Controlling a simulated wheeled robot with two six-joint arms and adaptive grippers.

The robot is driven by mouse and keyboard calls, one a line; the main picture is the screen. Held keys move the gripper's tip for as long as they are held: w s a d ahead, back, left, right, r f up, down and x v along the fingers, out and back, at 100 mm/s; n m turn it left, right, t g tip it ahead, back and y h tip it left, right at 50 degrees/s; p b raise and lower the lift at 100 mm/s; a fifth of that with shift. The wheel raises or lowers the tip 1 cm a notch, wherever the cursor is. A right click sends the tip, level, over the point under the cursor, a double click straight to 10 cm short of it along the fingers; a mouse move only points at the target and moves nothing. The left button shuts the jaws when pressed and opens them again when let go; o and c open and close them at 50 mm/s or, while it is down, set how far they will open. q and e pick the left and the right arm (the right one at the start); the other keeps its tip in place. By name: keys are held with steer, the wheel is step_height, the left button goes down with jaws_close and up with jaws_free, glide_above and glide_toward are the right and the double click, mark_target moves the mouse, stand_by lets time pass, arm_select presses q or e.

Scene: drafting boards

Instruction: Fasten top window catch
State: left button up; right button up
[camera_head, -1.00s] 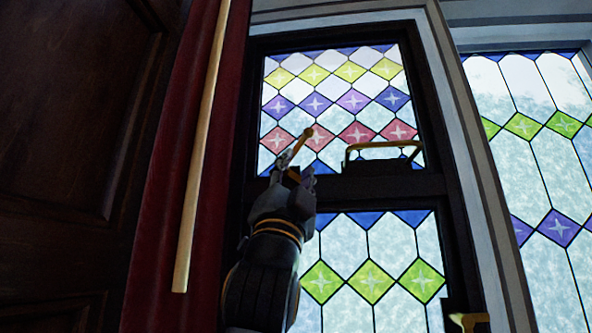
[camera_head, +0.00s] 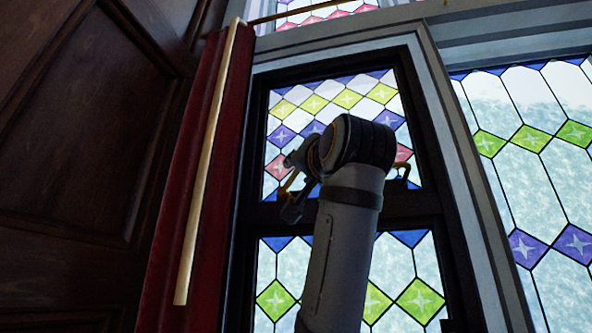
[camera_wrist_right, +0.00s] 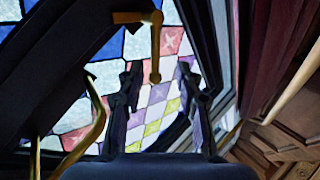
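The brass catch (camera_wrist_right: 155,45) shows in the wrist view as a short lever with a round knob, pivoted at the dark window rail. My right gripper (camera_wrist_right: 160,70) is open. Its two dark fingers appear either side of the lever's knob; I cannot tell whether they touch it. In the head view my right arm crosses the top window (camera_head: 349,98) and hides most of the gripper (camera_head: 295,188). My left gripper is not in view.
A red curtain (camera_head: 167,235) with a pale pole (camera_head: 205,170) hangs left of the frame. Dark wood panelling fills the far left.

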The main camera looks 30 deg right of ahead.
mark_target(296, 171)
steer(key=shift+h, duration=0.3)
steer(key=p+x, duration=0.1)
steer(key=x, duration=0.1)
steer(key=p+x, duration=0.2)
steer(key=x, duration=0.1)
steer(key=d+p+x, duration=0.1)
steer(key=p+x, duration=0.1)
steer(key=x, duration=0.1)
steer(key=shift+s+d+r, duration=0.1)
steer(key=shift+s+r, duration=0.2)
steer(key=shift+r, duration=0.1)
steer(key=shift+w+a+f, duration=0.1)
steer(key=shift+w+a, duration=0.1)
steer(key=shift+w, duration=0.05)
steer(key=shift+c, duration=0.5)
steer(key=shift+s+d, duration=0.1)
steer(key=shift+s, duration=0.1)
steer(key=shift+c, duration=1.2)
steer(key=shift+s+d, duration=0.1)
steer(key=shift+c, duration=1.3)
jaws_close()
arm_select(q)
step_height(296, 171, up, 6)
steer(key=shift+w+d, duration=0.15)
